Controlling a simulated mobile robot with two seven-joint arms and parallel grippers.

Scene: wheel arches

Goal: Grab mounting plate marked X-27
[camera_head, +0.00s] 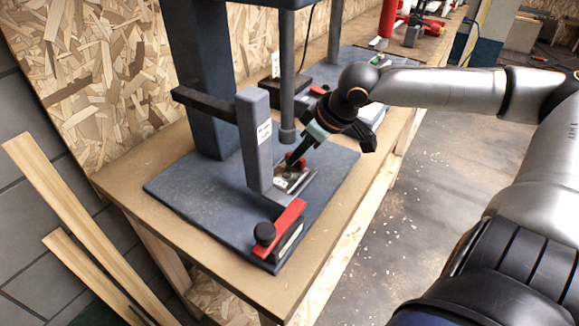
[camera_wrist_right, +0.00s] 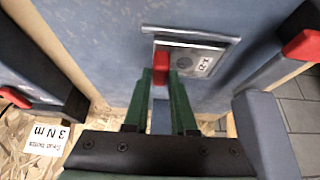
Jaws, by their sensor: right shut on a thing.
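The mounting plate marked X-27 (camera_wrist_right: 203,65) is a small metal plate with a white label and a red grip (camera_wrist_right: 160,61), seen in the right wrist view. In the head view the plate (camera_head: 283,183) lies low on the blue-grey base, partly hidden by a grey upright post. My right gripper (camera_wrist_right: 160,78) has its green fingers closed about the red grip. In the head view the right gripper (camera_head: 298,157) reaches down to the plate from the upper right. The plate appears still at its place by a metal strip. My left gripper is not in view.
The grey upright post (camera_head: 254,140) stands close left of the plate. A red clamp with a black knob (camera_head: 265,233) is in front. A vertical rod (camera_head: 287,80) hangs behind. The wooden bench (camera_head: 130,175) carries another fixture (camera_head: 380,60) farther back. Open floor lies to the right.

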